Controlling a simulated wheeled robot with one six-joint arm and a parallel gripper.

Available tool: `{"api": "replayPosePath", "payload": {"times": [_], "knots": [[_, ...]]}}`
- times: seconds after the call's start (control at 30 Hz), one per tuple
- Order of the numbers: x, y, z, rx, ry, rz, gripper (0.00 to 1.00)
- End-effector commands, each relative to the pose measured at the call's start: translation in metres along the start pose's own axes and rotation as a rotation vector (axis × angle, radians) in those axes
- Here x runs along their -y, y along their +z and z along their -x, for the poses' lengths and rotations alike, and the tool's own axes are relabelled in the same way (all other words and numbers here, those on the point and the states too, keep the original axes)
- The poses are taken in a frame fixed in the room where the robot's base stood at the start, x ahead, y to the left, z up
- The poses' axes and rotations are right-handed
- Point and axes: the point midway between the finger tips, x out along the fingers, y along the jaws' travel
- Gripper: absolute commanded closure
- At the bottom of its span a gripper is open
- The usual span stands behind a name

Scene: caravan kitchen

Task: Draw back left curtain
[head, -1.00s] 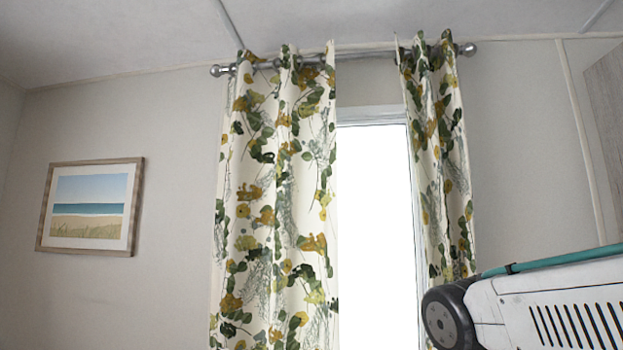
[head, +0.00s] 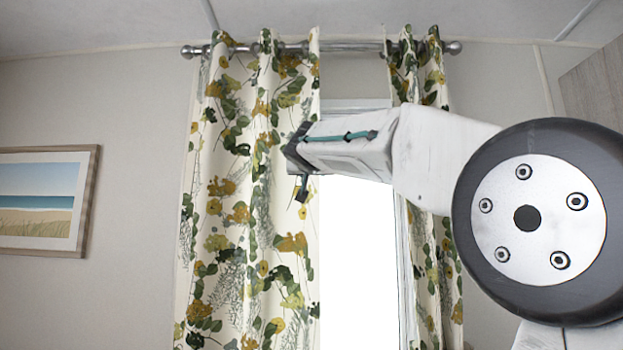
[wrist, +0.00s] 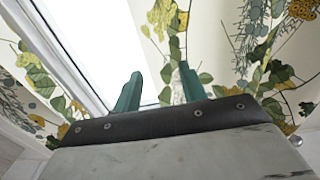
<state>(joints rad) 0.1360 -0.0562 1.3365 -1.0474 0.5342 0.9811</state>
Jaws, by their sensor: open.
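The left curtain (head: 228,215), cream with green and yellow flowers, hangs from the rod and covers the left part of the window. My gripper (head: 300,162) is at its inner edge, in the upper half of the curtain. In the wrist view, the two teal fingers of my gripper (wrist: 160,88) are apart. One finger lies over the bright window and the other over the left curtain (wrist: 225,35). The curtain's edge shows in the gap between them. Whether the fingers touch the cloth cannot be told.
The silver curtain rod (head: 350,47) runs above. The right curtain (head: 436,275) hangs partly behind my arm. The bright window (head: 355,260) lies between the curtains. A framed beach picture (head: 90,200) hangs on the wall at left, with bare wall beside the left curtain.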

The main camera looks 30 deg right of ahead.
Motion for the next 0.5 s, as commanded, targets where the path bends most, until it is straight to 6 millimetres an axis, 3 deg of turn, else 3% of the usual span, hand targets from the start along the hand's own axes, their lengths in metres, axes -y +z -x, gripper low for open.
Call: {"api": "replayPosePath", "payload": {"times": [0.23,0.5], "knots": [[0.002,0.002,-0.04,0.003,-0.001,0.002,0.58],[0.002,0.001,-0.055,0.002,-0.001,0.002,0.58]]}}
